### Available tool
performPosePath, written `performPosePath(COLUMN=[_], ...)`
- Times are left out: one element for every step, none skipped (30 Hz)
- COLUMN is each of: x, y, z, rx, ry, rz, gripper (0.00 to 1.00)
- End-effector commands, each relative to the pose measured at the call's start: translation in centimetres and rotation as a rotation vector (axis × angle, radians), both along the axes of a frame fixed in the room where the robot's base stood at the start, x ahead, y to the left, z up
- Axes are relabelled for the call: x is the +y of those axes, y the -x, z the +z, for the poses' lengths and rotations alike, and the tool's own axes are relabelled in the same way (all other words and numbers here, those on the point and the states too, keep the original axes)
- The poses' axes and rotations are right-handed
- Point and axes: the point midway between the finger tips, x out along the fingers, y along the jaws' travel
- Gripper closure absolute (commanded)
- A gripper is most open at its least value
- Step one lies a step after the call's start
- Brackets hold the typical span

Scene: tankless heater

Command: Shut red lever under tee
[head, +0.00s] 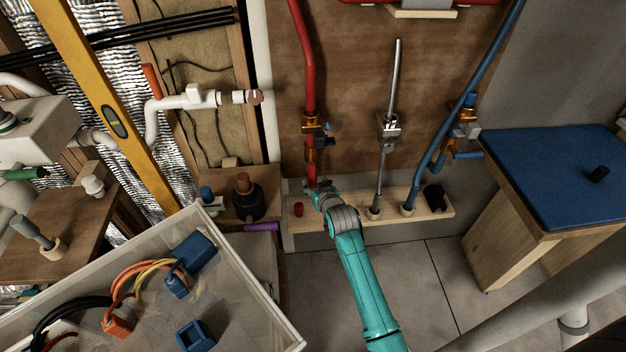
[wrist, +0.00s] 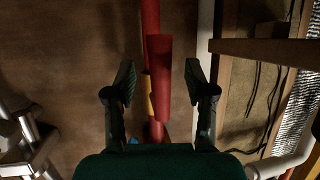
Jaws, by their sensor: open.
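The red lever (wrist: 159,78) shows in the wrist view, lying nearly along the red pipe (wrist: 151,20) and in front of it. Some brass of its valve (wrist: 149,96) shows behind it. My gripper (wrist: 159,84) is open, one finger on each side of the lever, with a visible gap on both sides. In the head view the red pipe (head: 308,60) comes down to a brass tee (head: 313,124) with a small blue part beside it. My gripper (head: 316,187) is below this brass. The lever is hard to separate from pipe and gripper there.
A grey-metal pipe with valve (head: 388,127) and a blue pipe (head: 431,158) stand to the right. A wooden rail (head: 333,239) lies below. A blue-topped bench (head: 560,175) is at right, a clear bin (head: 245,290) at lower left. White piping (head: 190,100) is left.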

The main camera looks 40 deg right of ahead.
Motion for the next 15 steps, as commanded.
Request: performPosePath(x=[-0.3,-0.5,-0.6,-0.7,-0.8,-1.0,-1.0,-1.1,-1.1,-1.2,-1.2,-1.2,-1.2,-1.2,-1.2], y=[-0.8,-1.1,-1.5,-1.8,-2.0,-2.3,-2.5,-2.6,-2.8,-2.9,-2.9,-3.0,-3.0,-3.0,-3.0], z=[-0.3,-0.4,-0.6,-0.8,-0.9,-1.0,-1.1,-1.2,-1.3,-1.3,-1.3,-1.3,-1.4,-1.4,-1.4], rx=[0.001,0.000,0.000,0.000,0.000,0.000,0.000,0.000,0.001,0.000,0.000,0.000,0.000,-0.001,-0.001], ry=[0.000,0.000,0.000,0.000,0.000,0.000,0.000,0.000,0.000,0.000,0.000,0.000,0.000,0.000,0.000], rz=[0.000,0.000,0.000,0.000,0.000,0.000,0.000,0.000,0.000,0.000,0.000,0.000,0.000,0.000,0.000], gripper=[0.45,0.45,0.45,0.45,0.45,0.45,0.45,0.45,0.45,0.45,0.45,0.45,0.45,0.45,0.45])
